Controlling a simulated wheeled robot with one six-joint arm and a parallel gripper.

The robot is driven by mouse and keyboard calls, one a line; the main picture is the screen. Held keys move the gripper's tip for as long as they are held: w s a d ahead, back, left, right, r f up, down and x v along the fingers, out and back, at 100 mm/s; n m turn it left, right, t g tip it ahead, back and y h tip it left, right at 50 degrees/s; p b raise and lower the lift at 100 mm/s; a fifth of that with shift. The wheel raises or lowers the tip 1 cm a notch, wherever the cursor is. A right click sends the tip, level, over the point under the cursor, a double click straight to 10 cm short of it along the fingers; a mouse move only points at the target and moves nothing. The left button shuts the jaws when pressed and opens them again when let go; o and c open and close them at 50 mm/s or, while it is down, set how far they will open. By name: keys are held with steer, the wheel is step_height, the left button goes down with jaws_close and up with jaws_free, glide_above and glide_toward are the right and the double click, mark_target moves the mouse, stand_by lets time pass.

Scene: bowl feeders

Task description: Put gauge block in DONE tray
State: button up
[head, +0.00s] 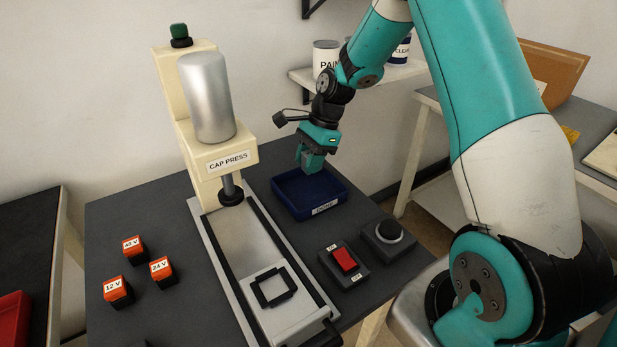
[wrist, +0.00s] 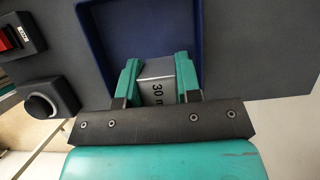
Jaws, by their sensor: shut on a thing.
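The gauge block (wrist: 157,83) is a grey metal block marked "30" with a partly cut-off unit, seen in the wrist view. My gripper (wrist: 158,80) is shut on it, one teal finger on each side. In the head view my gripper (head: 312,160) points down over the blue DONE tray (head: 325,207), at its back part. The tray's label faces front and its floor looks bare where it shows. In the wrist view the tray's blue wall (wrist: 90,38) shows around the block. I cannot tell whether the block touches the tray floor.
A cap press (head: 222,165) stands left of the tray, with its sliding fixture (head: 272,288) in front. A red switch box (head: 344,262) and a black knob box (head: 388,238) sit in front of the tray. Several orange-topped voltage blocks (head: 133,249) stand at the left.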

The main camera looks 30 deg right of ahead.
mark_target(309, 187)
steer(key=shift+f, duration=2.45)
steer(key=shift+f, duration=0.1)
steer(key=o, duration=1)
steer(key=v, duration=1.2)
